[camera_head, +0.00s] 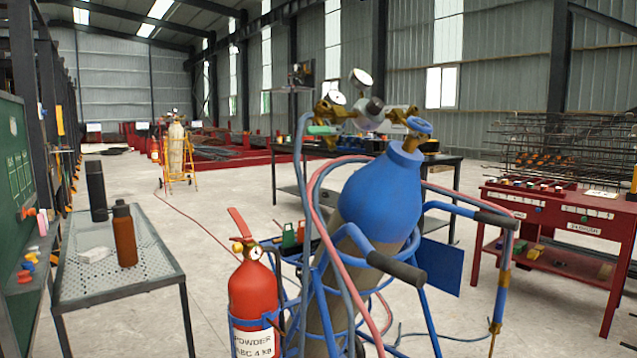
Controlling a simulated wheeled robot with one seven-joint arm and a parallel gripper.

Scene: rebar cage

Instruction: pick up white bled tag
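I cannot make out a white tag with readable "bled" lettering in this view. A gas cylinder with a blue top (381,192) leans in a blue trolley (325,290). Brass regulators with two white-faced gauges (361,78) sit at its top, with a green fitting (322,130) and a blue handwheel (419,125). Red and blue-grey hoses loop around it. A small white object (95,254) lies on the perforated metal table (140,284) at the left; I cannot tell what it is. My gripper is not in view.
A red extinguisher (253,299) stands at the trolley's left. An orange bottle (124,236) and a dark bottle (97,192) stand on the metal table. A green board (15,160) edges the left. A red workbench (555,255) stands right. Open floor (205,240) lies between table and trolley.

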